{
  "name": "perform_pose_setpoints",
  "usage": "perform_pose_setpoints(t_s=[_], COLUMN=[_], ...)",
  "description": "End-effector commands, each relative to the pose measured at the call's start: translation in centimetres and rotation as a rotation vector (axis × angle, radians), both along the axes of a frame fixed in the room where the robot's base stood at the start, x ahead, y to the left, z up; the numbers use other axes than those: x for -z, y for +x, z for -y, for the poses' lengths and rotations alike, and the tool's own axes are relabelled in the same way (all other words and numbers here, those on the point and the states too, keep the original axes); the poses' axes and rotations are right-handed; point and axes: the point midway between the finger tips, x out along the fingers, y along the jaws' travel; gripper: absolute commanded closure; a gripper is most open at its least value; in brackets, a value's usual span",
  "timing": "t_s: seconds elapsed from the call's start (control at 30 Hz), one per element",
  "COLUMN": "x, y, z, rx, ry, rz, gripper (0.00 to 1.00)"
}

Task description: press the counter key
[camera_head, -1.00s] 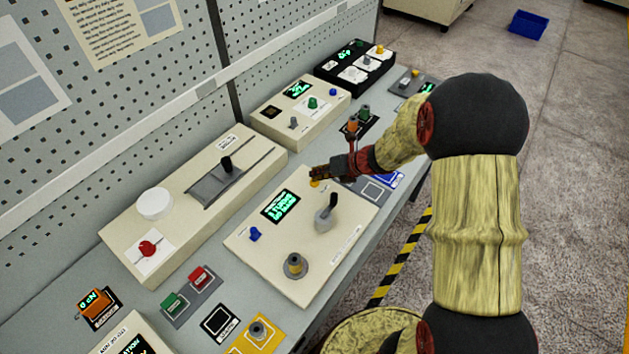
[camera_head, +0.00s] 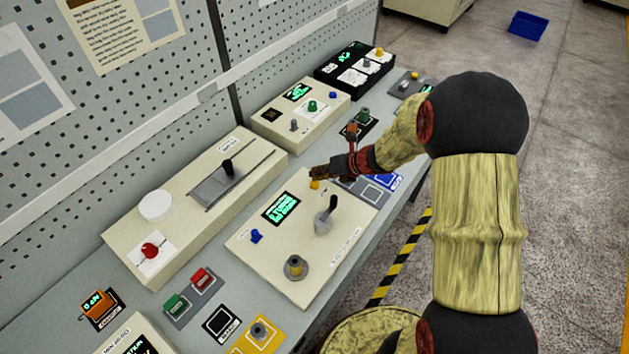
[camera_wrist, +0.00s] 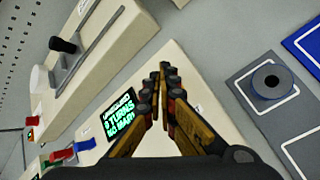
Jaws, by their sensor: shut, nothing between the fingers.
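The cream winding console (camera_head: 335,262) lies on the bench, with a lit green display (camera_head: 281,208) on its face. A small yellow key (camera_head: 314,184) stands at its far edge; I take it for the counter key, though its label is unreadable. My gripper (camera_head: 313,172) is shut and empty, its fingertips just above or beside the yellow key; contact cannot be told. In the wrist view my gripper (camera_wrist: 163,70) points over the console's cream face and the key is not visible. The display (camera_wrist: 119,115) there shows text with the word "TURNS".
A grey lever (camera_head: 324,217), a blue knob (camera_head: 256,236) and a spindle (camera_head: 295,266) stand on the console. A long slider box (camera_head: 190,200) is to its left. A grey pad with a spool (camera_wrist: 268,82) lies right of my fingers.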

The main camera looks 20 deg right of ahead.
Motion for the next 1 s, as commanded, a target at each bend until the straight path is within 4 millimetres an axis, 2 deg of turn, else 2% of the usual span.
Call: perform_pose_setpoints(t_s=[0.37,0.9,1.0], x=[-0.2,-4.8,-5.2], y=[0.0,0.0,0.0], z=[0.0,0.0,0.0], rx=[0.0,0.0,0.0], ry=[0.0,0.0,0.0], rz=[0.0,0.0,0.0], gripper=[1.0,1.0,1.0])
